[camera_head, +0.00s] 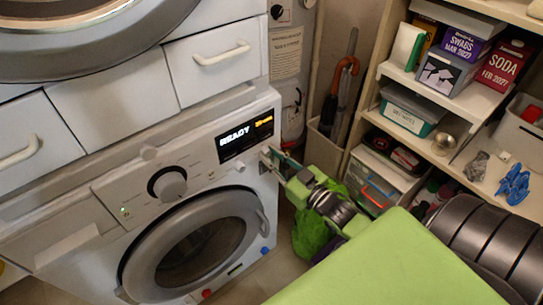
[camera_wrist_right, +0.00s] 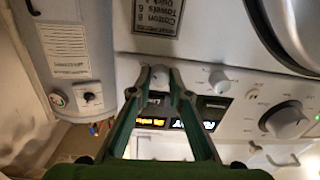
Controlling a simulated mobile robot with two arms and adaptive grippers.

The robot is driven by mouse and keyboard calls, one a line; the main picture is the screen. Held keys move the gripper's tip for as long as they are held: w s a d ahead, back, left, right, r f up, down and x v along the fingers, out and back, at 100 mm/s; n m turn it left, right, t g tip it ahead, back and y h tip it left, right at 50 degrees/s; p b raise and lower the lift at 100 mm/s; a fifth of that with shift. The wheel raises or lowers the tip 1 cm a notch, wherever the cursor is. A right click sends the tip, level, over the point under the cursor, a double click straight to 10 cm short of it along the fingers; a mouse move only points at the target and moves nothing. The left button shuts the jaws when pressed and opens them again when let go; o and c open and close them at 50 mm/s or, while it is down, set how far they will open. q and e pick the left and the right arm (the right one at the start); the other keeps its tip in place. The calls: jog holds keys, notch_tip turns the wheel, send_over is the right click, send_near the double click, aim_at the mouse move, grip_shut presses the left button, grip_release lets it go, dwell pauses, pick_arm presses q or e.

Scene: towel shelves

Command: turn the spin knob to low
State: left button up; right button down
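The lower white washer has a dark display (camera_head: 245,138) reading READY and a large round dial (camera_head: 168,184), which also shows in the right wrist view (camera_wrist_right: 287,121). My right gripper (camera_head: 270,157) is at the panel's right end, beside the display. In the right wrist view its green fingers (camera_wrist_right: 160,84) have their tips on both sides of a small white knob (camera_wrist_right: 160,74) and appear closed on it. Another small white knob (camera_wrist_right: 219,80) lies between it and the dial. Knob labels are too small to read, so I cannot tell the settings. My left gripper is not in view.
The washer's round door (camera_head: 195,245) is below the panel. A second machine with white drawers (camera_head: 215,60) is above. Shelves (camera_head: 455,105) with boxes and bins stand at right. An umbrella (camera_head: 342,80) and a wall unit with a notice (camera_head: 286,52) are behind my gripper.

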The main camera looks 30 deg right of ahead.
jog(key=shift+n, duration=0.3)
jog(key=shift+r+n+p, duration=0.15)
jog(key=shift+n+p, duration=0.85)
jog(key=shift+n, duration=0.2)
jog(key=n+p, duration=0.1)
jog(key=n, duration=0.1)
jog(key=shift+n, duration=0.3)
jog(key=n, duration=0.2)
jog(key=shift+n+p, duration=0.3)
jog(key=shift+p, duration=0.1)
jog(key=shift+n+h, duration=0.3)
jog(key=shift+n, duration=1.3)
jog(key=c, duration=1.9)
grip_release()
